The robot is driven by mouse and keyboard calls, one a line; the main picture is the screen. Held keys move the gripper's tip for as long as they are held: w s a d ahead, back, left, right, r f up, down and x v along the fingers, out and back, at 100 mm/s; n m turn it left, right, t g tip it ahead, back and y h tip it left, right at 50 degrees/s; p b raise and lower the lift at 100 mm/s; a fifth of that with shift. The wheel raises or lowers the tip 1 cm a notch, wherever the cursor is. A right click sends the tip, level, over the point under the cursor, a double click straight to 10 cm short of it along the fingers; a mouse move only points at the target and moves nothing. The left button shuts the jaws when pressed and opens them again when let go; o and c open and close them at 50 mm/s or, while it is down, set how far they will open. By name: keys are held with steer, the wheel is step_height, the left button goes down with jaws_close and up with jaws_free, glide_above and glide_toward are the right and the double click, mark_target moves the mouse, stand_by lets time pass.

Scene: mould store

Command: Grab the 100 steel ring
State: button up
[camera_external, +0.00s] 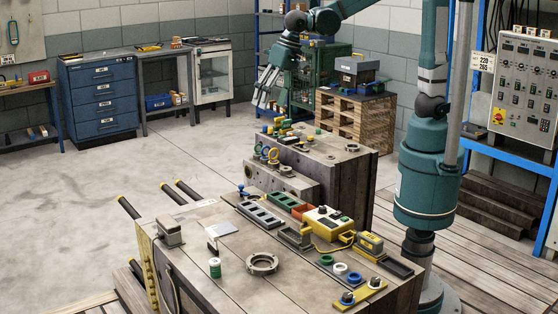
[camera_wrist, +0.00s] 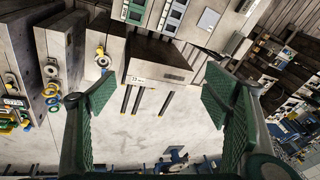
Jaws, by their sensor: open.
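A grey steel ring (camera_external: 262,263) lies flat on the bare top of the front block in the external view. A smaller grey ring (camera_external: 352,148) lies on the top of the rear block. No number 100 can be read on either. In the wrist view a ring-like part (camera_wrist: 51,71) shows on a block at the left; I cannot tell which ring it is. My gripper (camera_external: 265,93) is raised well above the floor, beyond the rear block and far from the front ring. In the wrist view its green-padded fingers (camera_wrist: 160,105) are wide apart with nothing between them.
Coloured trays, a yellow box (camera_external: 327,222) and blue and white rings (camera_external: 340,269) crowd the front block's right side. A small green-and-white can (camera_external: 215,267) stands left of the front ring. The floor at left is clear.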

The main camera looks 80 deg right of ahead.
steer(key=w+a+f+m, duration=0.1)
steer(key=a+f, duration=0.2)
steer(key=a, duration=0.3)
steer(key=w+a+f+m, duration=0.1)
steer(key=w+a+f, duration=0.1)
steer(key=a, duration=0.5)
steer(key=m+g+h, duration=0.2)
steer(key=m, duration=0.2)
glide_above(262, 266)
steer(key=a, duration=0.1)
step_height(262, 266, down, 23)
steer(key=shift+s, duration=0.45)
steer(key=shift+w+f+b, duration=0.15)
steer(key=shift+f+b, duration=0.3)
steer(key=shift+f, duration=0.85)
steer(key=shift+w+d+f+b, duration=0.1)
steer(key=shift+f+b, duration=0.1)
steer(key=shift+f, duration=0.65)
steer(key=shift+d+f+b, duration=0.15)
steer(key=shift+f+b, duration=0.05)
steer(key=shift+f, duration=0.65)
steer(key=shift+w+d+f+b, duration=0.1)
steer(key=shift+f+b, duration=0.1)
steer(key=shift+f, duration=0.65)
